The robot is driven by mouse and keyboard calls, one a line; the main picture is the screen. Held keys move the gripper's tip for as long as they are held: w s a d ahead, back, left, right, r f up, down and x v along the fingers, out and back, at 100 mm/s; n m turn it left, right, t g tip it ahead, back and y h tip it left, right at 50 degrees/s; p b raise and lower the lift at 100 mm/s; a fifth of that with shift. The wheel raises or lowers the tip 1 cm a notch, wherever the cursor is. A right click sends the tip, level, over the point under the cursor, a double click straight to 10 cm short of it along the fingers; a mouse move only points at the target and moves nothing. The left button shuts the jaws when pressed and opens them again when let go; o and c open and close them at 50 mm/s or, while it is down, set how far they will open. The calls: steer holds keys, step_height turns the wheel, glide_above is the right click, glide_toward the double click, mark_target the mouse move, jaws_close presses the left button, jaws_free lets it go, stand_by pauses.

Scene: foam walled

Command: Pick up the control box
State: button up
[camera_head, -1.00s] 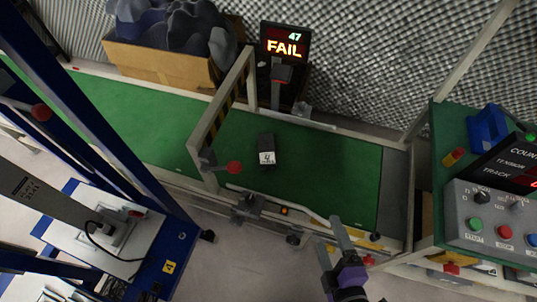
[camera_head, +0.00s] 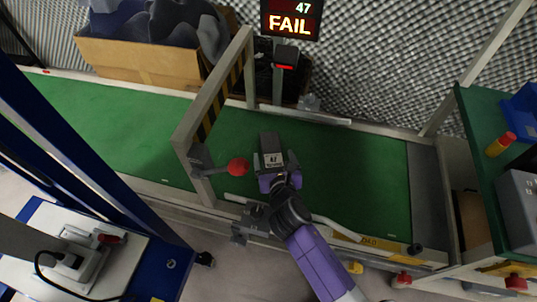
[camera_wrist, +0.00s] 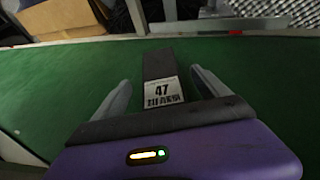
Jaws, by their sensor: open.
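The control box is a small dark block with a white label; in the head view the box (camera_head: 270,143) lies on the green conveyor belt, just right of the striped gate. My gripper (camera_head: 271,162) is over the belt at the box's near end. In the wrist view my gripper (camera_wrist: 158,90) is open, with one finger on each side of the box. The fingers stand apart from it with green belt visible between. The box's near end is partly hidden by my gripper in the head view.
The striped gate (camera_head: 213,95) with a red knob (camera_head: 238,167) stands close left of my gripper. A FAIL display (camera_head: 290,18) rises behind the belt. A cardboard box (camera_head: 150,62) of dark foam stands behind. The belt (camera_head: 350,180) is clear to the right.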

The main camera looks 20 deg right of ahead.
mark_target(272, 150)
steer(key=b+x, duration=0.1)
steer(key=x, duration=0.1)
steer(key=b+x, duration=0.1)
steer(key=x, duration=0.1)
steer(key=shift+w+f+b, duration=0.15)
steer(key=shift+f+b, duration=0.15)
steer(key=shift+f, duration=0.1)
steer(key=shift+w+d+f, duration=0.1)
steer(key=shift+w, duration=0.4)
steer(key=c, duration=1.6)
jaws_close()
